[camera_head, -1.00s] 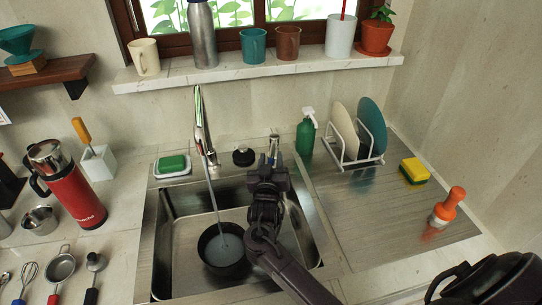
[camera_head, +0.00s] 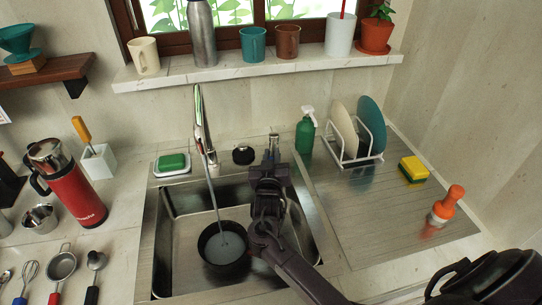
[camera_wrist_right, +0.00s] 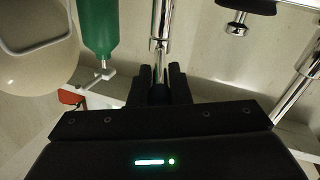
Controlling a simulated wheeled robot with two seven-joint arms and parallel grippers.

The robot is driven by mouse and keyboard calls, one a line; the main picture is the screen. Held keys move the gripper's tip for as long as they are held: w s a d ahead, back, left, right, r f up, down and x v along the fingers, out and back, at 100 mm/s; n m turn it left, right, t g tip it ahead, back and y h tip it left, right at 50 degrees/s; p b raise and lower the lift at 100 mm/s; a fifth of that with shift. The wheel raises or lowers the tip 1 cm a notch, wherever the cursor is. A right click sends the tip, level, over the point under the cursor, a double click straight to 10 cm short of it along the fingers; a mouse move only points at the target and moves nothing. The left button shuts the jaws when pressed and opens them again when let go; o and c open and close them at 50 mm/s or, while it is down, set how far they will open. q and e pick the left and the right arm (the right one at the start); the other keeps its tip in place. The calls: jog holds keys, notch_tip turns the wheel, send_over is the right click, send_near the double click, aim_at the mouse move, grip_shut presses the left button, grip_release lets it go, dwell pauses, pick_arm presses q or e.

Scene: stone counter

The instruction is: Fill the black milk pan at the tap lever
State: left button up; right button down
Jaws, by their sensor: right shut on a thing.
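The black milk pan (camera_head: 223,262) stands in the sink under the tap (camera_head: 202,125). A stream of water runs from the spout into it, and greyish water shows inside. My right gripper (camera_head: 272,160) is at the tap lever (camera_head: 273,142), right of the spout at the back of the sink. In the right wrist view the gripper (camera_wrist_right: 158,88) is shut on the chrome lever (camera_wrist_right: 160,50), which stands between its fingers. My left gripper is not in view.
The steel sink (camera_head: 185,230) is otherwise empty. A dish rack (camera_head: 350,155), sponge (camera_head: 413,170) and orange-handled brush (camera_head: 447,207) are on the drainer.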

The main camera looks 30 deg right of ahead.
jog(key=d+n+y, duration=0.1)
jog(key=n+t+y+p, duration=0.1)
jog(key=y, duration=0.1)
jog(key=shift+s+d+t, duration=0.3)
jog(key=shift+s+d, duration=0.05)
jog(key=shift+s, duration=0.05)
jog(key=c, duration=1.4)
grip_release()
jog(key=shift+c, duration=0.2)
jog(key=shift+s, duration=0.1)
